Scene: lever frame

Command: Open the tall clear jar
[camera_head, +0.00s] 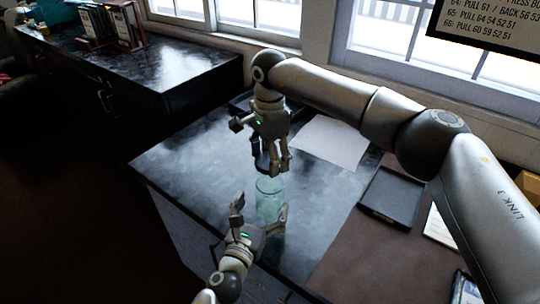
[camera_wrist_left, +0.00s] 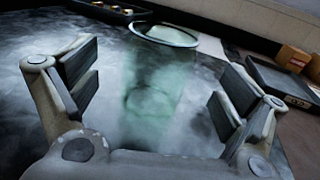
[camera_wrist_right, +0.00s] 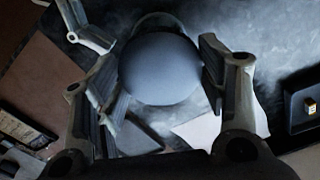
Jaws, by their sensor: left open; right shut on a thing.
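The tall clear jar (camera_head: 269,207), greenish and see-through, stands upright on the dark worktop. Its open round rim shows in the left wrist view (camera_wrist_left: 165,36). My left gripper (camera_head: 260,212) is open, with its fingers on either side of the jar; gaps show between pads and glass in the left wrist view (camera_wrist_left: 150,92). My right gripper (camera_head: 273,165) points down above the jar and is shut on a dark round lid (camera_wrist_right: 160,72). The lid is held above and slightly to the left of the rim in the head view; its underside is hidden.
A white sheet (camera_head: 330,143) lies behind the jar. A dark shallow tray (camera_head: 391,198) lies to the right. Another dark tray with small things shows in the left wrist view (camera_wrist_left: 112,12). A counter (camera_head: 150,55) with upright books stands at the back left.

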